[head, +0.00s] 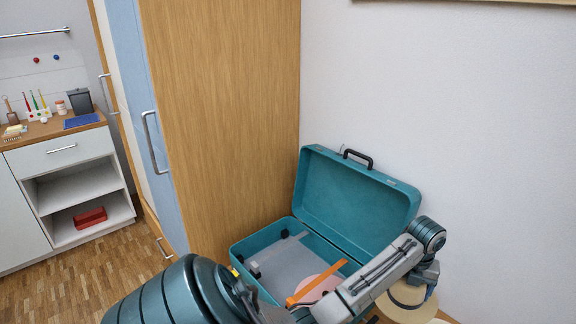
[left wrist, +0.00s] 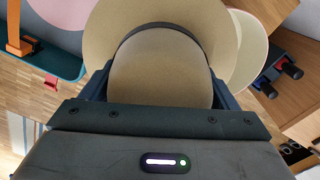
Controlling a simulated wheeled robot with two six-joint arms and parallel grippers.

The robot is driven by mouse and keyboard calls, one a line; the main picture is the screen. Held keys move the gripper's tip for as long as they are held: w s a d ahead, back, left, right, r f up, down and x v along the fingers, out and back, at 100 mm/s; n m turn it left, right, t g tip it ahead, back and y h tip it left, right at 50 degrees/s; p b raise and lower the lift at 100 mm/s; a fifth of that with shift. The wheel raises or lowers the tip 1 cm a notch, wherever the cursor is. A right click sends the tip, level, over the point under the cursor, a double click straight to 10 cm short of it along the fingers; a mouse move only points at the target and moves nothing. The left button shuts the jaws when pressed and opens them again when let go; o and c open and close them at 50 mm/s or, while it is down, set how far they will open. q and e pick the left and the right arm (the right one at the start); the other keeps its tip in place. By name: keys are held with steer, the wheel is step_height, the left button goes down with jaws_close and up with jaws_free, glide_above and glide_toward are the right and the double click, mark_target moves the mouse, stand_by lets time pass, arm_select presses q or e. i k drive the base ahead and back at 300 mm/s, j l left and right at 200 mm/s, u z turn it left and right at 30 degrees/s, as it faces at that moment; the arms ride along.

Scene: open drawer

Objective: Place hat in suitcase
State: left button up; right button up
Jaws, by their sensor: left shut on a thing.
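The teal suitcase (head: 265,238) stands open against the wall in the head view, its lid (head: 355,200) leaning back. A beige hat (head: 408,305) with a dark band hangs at my left gripper (head: 425,278), to the right of the suitcase and outside it. In the left wrist view the hat (left wrist: 160,75) fills the space between the fingers of my left gripper (left wrist: 160,95), which is shut on it. The suitcase edge (left wrist: 75,62) shows at the upper left there. My arm hides the suitcase's front right part. My right gripper is not in view.
A pink round thing (head: 318,284) and an orange strap (head: 300,297) lie in the suitcase; its grey floor (head: 290,262) is partly bare. A tall wooden cabinet (head: 225,110) stands behind left. A pale round thing (left wrist: 250,50) lies beyond the hat, beside dark-handled objects (left wrist: 280,70).

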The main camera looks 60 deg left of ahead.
mark_target(283, 262)
steer(key=k+j, duration=0.1)
steer(key=j, duration=0.3)
steer(key=k+j, duration=0.1)
steer(key=j, duration=0.3)
steer(key=k+j, duration=0.1)
steer(key=j, duration=0.25)
steer(key=k+j, duration=0.1)
steer(key=j, duration=0.3)
steer(key=k+j, duration=0.1)
steer(key=j, duration=0.3)
steer(key=k+j, duration=0.1)
steer(key=j, duration=0.3)
steer(key=z, duration=0.05)
